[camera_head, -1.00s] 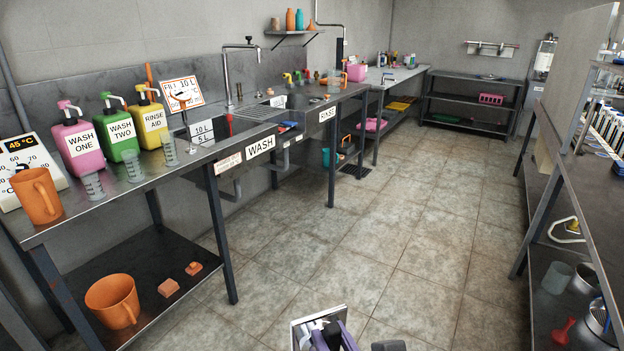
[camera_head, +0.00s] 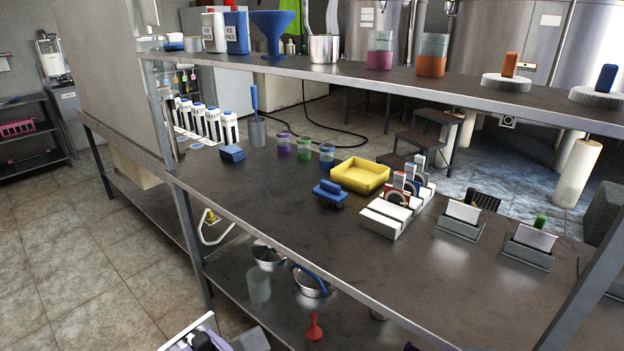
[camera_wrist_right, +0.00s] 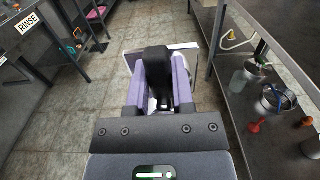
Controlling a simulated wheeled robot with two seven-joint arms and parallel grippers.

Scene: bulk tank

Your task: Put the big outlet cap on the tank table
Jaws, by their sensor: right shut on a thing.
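My right gripper (camera_wrist_right: 159,76) is shut on a black-handled thing (camera_wrist_right: 157,62), with the dark, rounded handle between its two purple fingers. A pale flat plate (camera_wrist_right: 189,48) shows behind the fingers; I cannot tell whether it belongs to the held thing, or whether that thing is the big outlet cap. In the head view only the tip of this gripper (camera_head: 202,340) shows at the bottom edge, above the floor and left of the bench. My left gripper is not in view. I cannot tell which surface is the tank table; large steel tanks (camera_head: 520,50) stand behind the bench.
A long dark bench (camera_head: 290,225) holds a yellow tray (camera_head: 360,176), a blue brush (camera_head: 330,194), cups and white racks. Its upper shelf (camera_head: 470,95) carries ice packs, a blue funnel (camera_head: 272,32) and two ridged discs. Bowls lie on the lower shelf. Floor is free at left (camera_head: 75,260).

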